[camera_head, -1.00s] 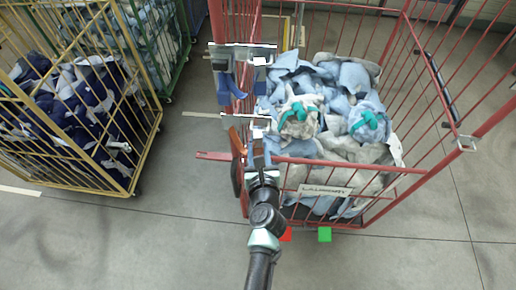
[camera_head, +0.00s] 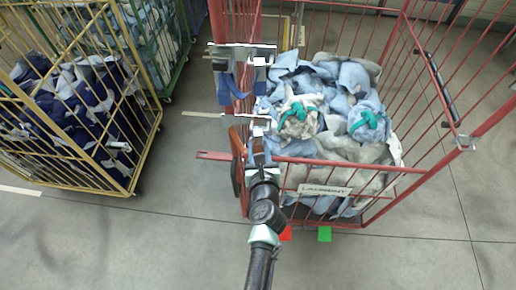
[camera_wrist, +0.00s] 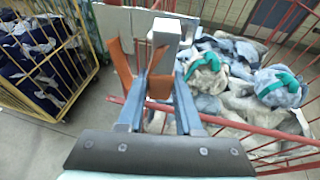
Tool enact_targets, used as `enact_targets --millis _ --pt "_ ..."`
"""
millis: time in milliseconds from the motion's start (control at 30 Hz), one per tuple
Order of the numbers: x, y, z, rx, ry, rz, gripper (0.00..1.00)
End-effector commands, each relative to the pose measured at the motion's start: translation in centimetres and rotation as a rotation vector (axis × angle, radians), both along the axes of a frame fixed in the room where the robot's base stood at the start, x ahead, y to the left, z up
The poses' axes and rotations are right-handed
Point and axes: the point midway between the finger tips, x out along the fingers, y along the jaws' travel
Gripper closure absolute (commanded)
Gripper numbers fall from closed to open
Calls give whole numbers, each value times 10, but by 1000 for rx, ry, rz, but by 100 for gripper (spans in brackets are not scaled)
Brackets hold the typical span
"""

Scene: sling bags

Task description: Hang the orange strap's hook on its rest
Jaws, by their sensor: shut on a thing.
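The orange strap (camera_head: 236,165) hangs at the left front corner of the red cage, below a blue strap. In the wrist view the orange strap (camera_wrist: 120,65) hangs in bands beside and behind my fingers. A pale block-like hook piece (camera_wrist: 166,32) is at my fingertips; it also shows in the head view (camera_head: 260,122). My gripper (camera_wrist: 160,78) is shut on this hook piece. A grey metal plate (camera_wrist: 122,20), perhaps part of the rest, lies just beyond it. I cannot tell whether hook and rest touch.
The red cage (camera_head: 385,178) holds blue and grey bundles. The blue strap (camera_head: 228,88) hangs from an upper metal bracket (camera_head: 240,48). A yellow cage (camera_head: 140,165) with dark cloth stands left. Floor between the cages is clear.

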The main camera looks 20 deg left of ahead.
Motion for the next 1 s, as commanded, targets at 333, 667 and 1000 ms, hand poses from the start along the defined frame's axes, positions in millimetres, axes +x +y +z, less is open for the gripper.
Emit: enact_targets --millis 333,667,1000 --pt "14 4 1 1 -2 0 100" --pt "26 8 1 1 -2 0 100" --pt "28 8 1 1 -2 0 100"
